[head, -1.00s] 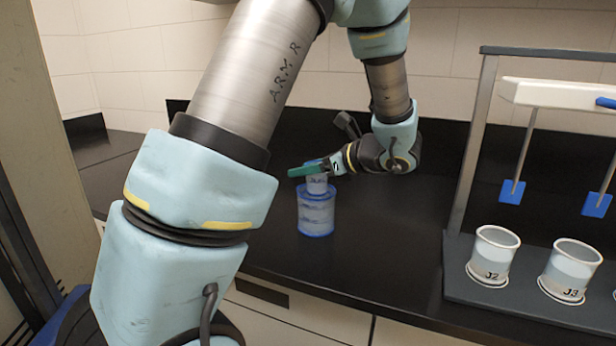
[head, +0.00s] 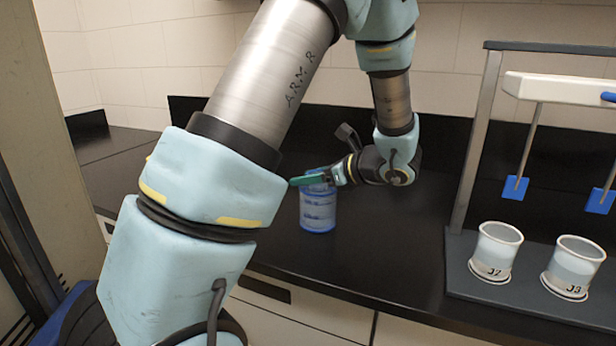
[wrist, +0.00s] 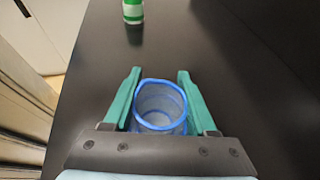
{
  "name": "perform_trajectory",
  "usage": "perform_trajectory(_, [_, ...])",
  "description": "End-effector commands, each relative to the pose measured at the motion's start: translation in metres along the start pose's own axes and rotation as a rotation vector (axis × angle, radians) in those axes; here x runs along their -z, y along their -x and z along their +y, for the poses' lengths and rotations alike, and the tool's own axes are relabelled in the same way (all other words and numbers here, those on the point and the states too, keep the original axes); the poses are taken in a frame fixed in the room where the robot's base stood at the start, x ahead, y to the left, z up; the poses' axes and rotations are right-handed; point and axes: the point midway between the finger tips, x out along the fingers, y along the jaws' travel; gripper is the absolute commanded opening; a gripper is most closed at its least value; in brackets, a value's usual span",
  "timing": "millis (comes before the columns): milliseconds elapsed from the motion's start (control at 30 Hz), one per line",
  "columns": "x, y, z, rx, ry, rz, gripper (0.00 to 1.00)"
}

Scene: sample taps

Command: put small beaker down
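A black counter (head: 400,255) is clear right of the beakers. A grey rack with paddles holds white cups J2 (head: 495,252) and J3 (head: 573,268) at the right. In the wrist view a green and white container (wrist: 132,12) stands ahead.

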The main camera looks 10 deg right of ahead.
Motion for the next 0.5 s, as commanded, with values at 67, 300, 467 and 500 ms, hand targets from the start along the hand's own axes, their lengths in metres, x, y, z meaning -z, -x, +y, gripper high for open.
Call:
perform_trajectory(67, [-0.0003,0.0001,0.0,0.0,0.0,0.0,0.67])
perform_trajectory(300, [-0.0005,0.0001,0.0,0.0,0.0,0.0,0.86])
perform_trajectory(467, [-0.001,0.0003,0.0,0.0,0.0,0.0,0.86])
perform_trajectory(500, [-0.0023,0.0008,0.0,0.0,0.001,0.0,0.86])
